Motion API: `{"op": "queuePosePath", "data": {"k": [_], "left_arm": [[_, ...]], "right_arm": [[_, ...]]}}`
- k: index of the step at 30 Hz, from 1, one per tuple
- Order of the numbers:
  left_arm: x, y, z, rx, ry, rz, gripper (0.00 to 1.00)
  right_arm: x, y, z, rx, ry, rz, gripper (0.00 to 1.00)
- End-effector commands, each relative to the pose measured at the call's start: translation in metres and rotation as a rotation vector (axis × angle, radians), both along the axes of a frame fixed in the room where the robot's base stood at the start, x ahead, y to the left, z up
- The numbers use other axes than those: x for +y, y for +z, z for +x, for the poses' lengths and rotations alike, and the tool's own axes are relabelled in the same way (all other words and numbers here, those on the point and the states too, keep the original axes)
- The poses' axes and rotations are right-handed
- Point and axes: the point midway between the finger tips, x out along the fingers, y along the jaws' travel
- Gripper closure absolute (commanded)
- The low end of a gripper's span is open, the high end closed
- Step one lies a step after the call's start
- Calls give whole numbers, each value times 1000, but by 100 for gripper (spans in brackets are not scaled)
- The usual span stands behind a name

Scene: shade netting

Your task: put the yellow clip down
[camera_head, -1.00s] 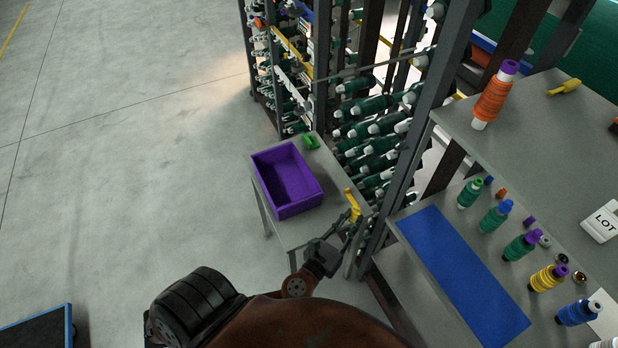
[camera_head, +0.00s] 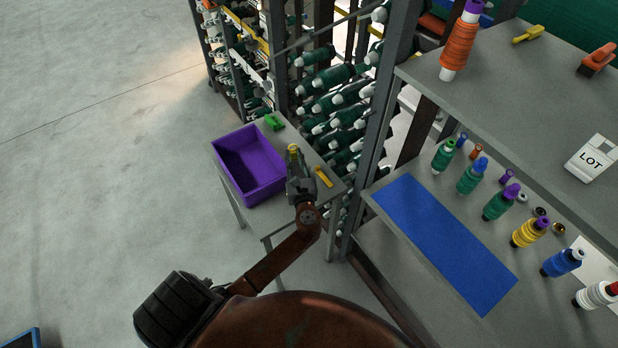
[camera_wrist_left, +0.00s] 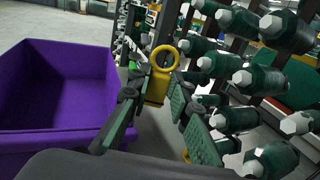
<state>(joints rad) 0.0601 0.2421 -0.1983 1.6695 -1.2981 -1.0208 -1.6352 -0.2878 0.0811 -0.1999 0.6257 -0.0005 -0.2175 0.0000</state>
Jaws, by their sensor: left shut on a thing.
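My left gripper (camera_head: 294,168) is shut on a yellow clip (camera_head: 293,149) and holds it over the small grey table (camera_head: 327,196), just right of the purple bin. In the left wrist view the clip (camera_wrist_left: 158,82) stands upright between the fingers (camera_wrist_left: 155,105), its ring end up; the fingers hide part of it. I cannot tell how far it is above the tabletop. A second yellow piece (camera_head: 323,177) lies on the table to the right of the gripper. My right gripper is not in view.
The purple bin (camera_head: 262,186) looks empty; it also shows in the left wrist view (camera_wrist_left: 60,125). A green clip (camera_head: 273,122) lies behind it. A rack of green bobbins (camera_head: 327,76) stands close on the right. Shelves with a blue mat (camera_head: 445,243) and thread spools are further right.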

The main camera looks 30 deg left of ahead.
Motion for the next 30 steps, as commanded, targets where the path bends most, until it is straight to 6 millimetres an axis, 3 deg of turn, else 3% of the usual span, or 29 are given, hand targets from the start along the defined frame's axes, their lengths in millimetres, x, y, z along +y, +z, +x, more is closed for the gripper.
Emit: {"op": "queuePosePath", "data": {"k": [4,10,21,26,30], "left_arm": [[-35,-19,11,1,-3,-2,98],[-60,-54,19,3,-2,0,98],[-79,-79,25,1,-2,1,98],[-77,-103,24,3,-1,1,98],[-77,-104,24,1,-1,1,98]], "right_arm": [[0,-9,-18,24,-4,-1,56],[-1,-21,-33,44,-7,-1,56],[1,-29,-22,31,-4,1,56],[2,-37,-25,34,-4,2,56],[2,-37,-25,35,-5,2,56]]}}
